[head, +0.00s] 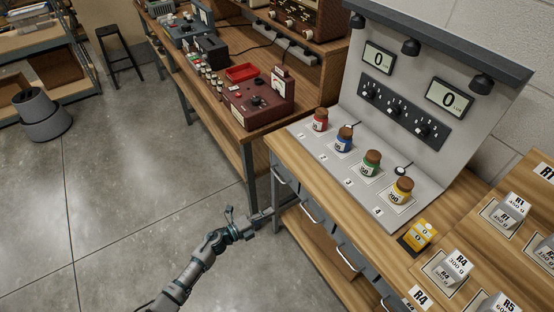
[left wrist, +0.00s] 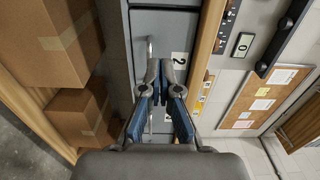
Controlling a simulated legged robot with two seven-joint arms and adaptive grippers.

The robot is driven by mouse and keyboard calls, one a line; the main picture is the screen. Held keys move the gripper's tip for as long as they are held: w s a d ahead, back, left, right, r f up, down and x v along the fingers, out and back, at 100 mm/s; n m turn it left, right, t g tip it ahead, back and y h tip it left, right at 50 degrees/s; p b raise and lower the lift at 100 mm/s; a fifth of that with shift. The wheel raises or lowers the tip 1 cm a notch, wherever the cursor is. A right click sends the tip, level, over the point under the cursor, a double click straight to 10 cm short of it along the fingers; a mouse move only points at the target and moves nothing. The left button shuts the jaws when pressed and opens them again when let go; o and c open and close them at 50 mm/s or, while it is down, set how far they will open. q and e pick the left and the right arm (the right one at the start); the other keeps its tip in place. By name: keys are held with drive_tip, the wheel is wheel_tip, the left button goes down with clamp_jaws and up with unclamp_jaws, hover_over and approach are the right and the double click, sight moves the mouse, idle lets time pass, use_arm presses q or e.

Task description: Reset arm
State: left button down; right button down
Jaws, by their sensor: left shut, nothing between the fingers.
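My left gripper (head: 262,214) is shut and empty. In the head view it is low, at the left end of the wooden workbench (head: 290,150), beside the grey drawers. It also shows in the left wrist view (left wrist: 161,80), in front of a grey drawer front (left wrist: 165,25) with a "2" label. A metal drawer handle (left wrist: 150,47) shows just beyond the fingers; whether they touch it I cannot tell. My right gripper is in neither view.
Red, blue, green and yellow jars (head: 372,163) stand on the grey test panel (head: 420,195). A yellow device (head: 418,235) and labelled weights (head: 453,266) are to the right. Cardboard boxes (left wrist: 55,40) are near the drawers.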

use_arm(q)
drive_tip(key=shift+f, duration=0.15)
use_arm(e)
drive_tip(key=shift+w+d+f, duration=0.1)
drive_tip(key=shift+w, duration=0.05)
